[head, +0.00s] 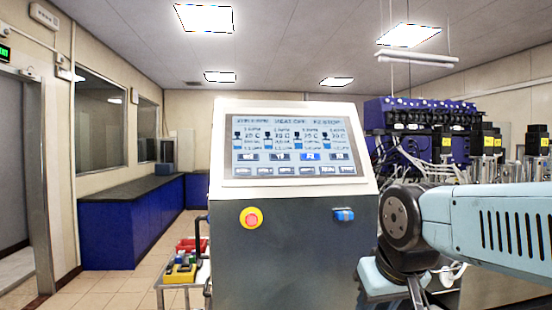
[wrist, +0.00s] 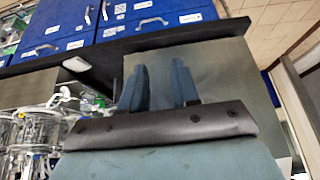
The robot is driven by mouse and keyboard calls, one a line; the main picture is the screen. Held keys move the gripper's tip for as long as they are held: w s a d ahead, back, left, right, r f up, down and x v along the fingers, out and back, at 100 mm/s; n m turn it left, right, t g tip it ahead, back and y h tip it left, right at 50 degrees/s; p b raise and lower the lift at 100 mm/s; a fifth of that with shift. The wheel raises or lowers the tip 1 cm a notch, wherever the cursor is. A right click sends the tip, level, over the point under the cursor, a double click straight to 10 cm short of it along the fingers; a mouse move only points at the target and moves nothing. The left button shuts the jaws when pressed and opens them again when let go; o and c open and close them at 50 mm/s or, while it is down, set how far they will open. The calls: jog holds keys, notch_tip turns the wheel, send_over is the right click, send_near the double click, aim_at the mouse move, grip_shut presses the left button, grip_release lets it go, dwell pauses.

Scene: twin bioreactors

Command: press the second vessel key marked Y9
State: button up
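The control panel's touchscreen (head: 294,148) faces me on top of a dark grey console in the head view. It shows several vessel columns with a row of keys beneath them. In the head view my arm is at the lower right, beside the console.
A red emergency button (head: 251,218) on a yellow base and a blue fitting (head: 344,215) sit on the console front. Bioreactor equipment (head: 425,118) stands behind at the right. A cart with coloured items (head: 182,272) is at the lower left. Blue drawers (wrist: 150,18) show in the wrist view.

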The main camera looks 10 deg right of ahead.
grip_shut()
dwell(1.4)
